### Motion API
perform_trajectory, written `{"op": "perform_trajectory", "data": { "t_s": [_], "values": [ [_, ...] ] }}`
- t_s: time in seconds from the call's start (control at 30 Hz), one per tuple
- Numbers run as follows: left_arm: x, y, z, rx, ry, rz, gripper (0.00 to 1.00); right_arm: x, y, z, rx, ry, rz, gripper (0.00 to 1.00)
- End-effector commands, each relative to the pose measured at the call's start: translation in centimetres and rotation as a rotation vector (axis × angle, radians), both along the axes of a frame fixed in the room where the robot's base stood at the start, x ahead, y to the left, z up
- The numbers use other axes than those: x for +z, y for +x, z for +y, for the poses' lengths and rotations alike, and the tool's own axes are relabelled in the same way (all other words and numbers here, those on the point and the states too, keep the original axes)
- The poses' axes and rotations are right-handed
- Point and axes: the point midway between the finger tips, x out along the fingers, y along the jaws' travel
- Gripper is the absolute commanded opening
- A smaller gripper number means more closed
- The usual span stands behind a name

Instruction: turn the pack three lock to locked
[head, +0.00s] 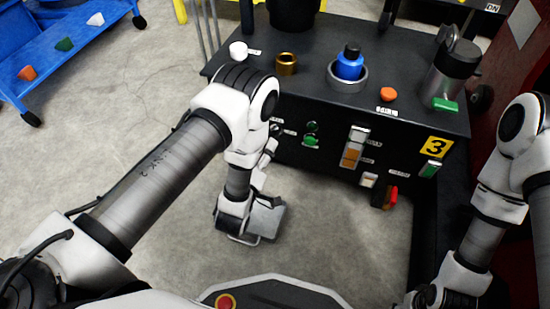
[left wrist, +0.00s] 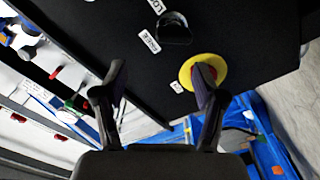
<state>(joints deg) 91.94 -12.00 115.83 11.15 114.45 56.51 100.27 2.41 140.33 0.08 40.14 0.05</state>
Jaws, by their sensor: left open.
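A black panel shows in the left wrist view (left wrist: 240,25). A dark rounded knob (left wrist: 174,30) stands on it between two white labels; the upper label is cut off and starts with "LO". I cannot tell for certain which way the knob is set. My left gripper (left wrist: 158,88) is open and empty, its fingers apart and short of the knob. The right-hand finger overlaps a yellow disc (left wrist: 186,72) and hides part of it. In the head view my left gripper (head: 264,219) hangs low before the black bench (head: 300,165), its fingertips unclear. My right gripper is not visible.
The bench carries a blue knob (head: 349,66), a brass ring (head: 286,64), an orange button (head: 388,95) and a grey cylinder (head: 456,65). Its front has a red lever (head: 391,196) and a yellow "3" plate (head: 436,147). A blue cart (head: 75,40) stands left; the floor between is clear.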

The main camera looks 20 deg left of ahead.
Motion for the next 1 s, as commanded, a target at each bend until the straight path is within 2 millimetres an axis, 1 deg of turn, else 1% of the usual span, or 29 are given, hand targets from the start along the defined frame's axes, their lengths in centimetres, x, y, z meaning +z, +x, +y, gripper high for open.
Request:
{"op": "perform_trajectory", "data": {
  "t_s": [0.03,0.1,0.17,0.27,0.4,0.5,0.6,0.7,0.87,0.97,1.0],
  "values": [
    [-2.2,-0.3,-0.1,-0.002,0.0,0.008,0.71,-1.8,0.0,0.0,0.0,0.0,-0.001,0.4],
    [-2.6,-0.3,-0.1,-0.002,0.001,0.013,0.71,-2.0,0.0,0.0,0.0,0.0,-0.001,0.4],
    [-2.6,0.0,-0.1,-0.002,0.001,0.014,0.71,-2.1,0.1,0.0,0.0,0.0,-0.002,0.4],
    [-2.5,1.3,-0.1,-0.001,0.001,0.013,0.71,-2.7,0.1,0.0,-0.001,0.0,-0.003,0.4],
    [-2.6,4.2,-0.2,-0.001,0.002,0.011,0.71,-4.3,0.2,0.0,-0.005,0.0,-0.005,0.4],
    [-2.6,5.9,-0.3,-0.001,0.002,0.013,0.71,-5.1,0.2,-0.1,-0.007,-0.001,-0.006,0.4],
    [-2.4,7.0,-0.3,-0.002,0.003,0.015,0.71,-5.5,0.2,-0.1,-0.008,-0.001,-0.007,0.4],
    [-2.3,7.4,-0.3,-0.003,0.003,0.016,0.71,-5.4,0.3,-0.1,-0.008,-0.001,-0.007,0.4],
    [-2.2,7.4,-0.3,-0.002,0.003,0.017,0.71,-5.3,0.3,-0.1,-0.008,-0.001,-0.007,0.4],
    [-2.2,7.3,-0.3,-0.002,0.003,0.017,0.39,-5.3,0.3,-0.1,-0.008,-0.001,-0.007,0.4],
    [-2.2,7.3,-0.3,-0.002,0.003,0.017,0.25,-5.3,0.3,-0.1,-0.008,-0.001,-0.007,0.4]
  ]
}}
